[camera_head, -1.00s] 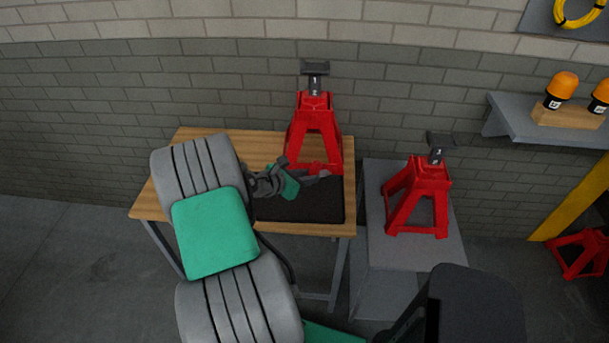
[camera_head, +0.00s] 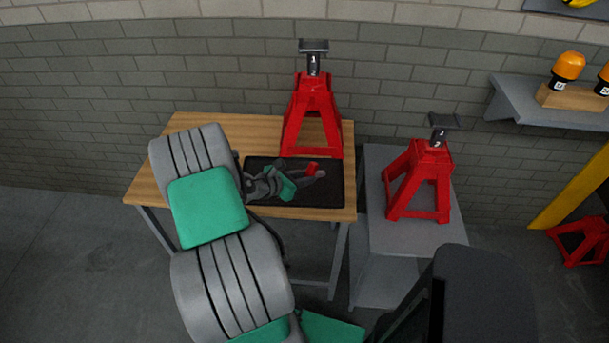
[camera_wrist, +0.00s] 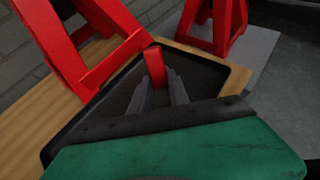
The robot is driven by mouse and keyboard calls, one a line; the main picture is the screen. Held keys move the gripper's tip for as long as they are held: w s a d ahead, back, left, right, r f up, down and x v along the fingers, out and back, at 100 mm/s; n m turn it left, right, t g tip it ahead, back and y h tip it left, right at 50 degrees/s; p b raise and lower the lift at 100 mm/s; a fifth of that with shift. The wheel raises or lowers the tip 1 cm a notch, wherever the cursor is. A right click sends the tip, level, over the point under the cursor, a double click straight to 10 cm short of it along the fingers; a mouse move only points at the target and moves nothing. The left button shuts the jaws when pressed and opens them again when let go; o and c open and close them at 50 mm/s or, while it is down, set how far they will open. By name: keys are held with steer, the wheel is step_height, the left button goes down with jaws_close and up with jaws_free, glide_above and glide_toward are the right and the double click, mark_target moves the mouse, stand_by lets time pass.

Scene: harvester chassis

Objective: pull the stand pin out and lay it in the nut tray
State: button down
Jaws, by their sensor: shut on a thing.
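My gripper (camera_head: 311,174) is shut on a small red piece, which I take to be the stand pin (camera_head: 312,168). In the wrist view the pin (camera_wrist: 154,66) stands up between my two grey fingertips (camera_wrist: 160,88); its lower part is hidden by them. The black nut tray (camera_head: 335,195) lies on the wooden table, and my gripper and the pin are over it. Whether the pin touches the tray floor cannot be told. A tall red jack stand (camera_head: 312,108) stands on the table just behind the tray, apart from the pin.
A second red jack stand (camera_head: 419,180) stands on a grey block (camera_head: 376,240) to the right. The wooden table (camera_head: 190,130) is bare behind my arm. A wall shelf (camera_head: 550,110) holds orange-capped containers at the far right. Another red stand (camera_head: 582,238) is on the floor.

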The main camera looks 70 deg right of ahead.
steer(key=c, duration=1.2)
jaws_free()
steer(key=shift+o, duration=0.2)
steer(key=v, duration=0.7)
steer(key=shift+w+a+r, duration=0.15)
steer(key=shift+a+r, duration=0.05)
steer(key=shift+a, duration=0.1)
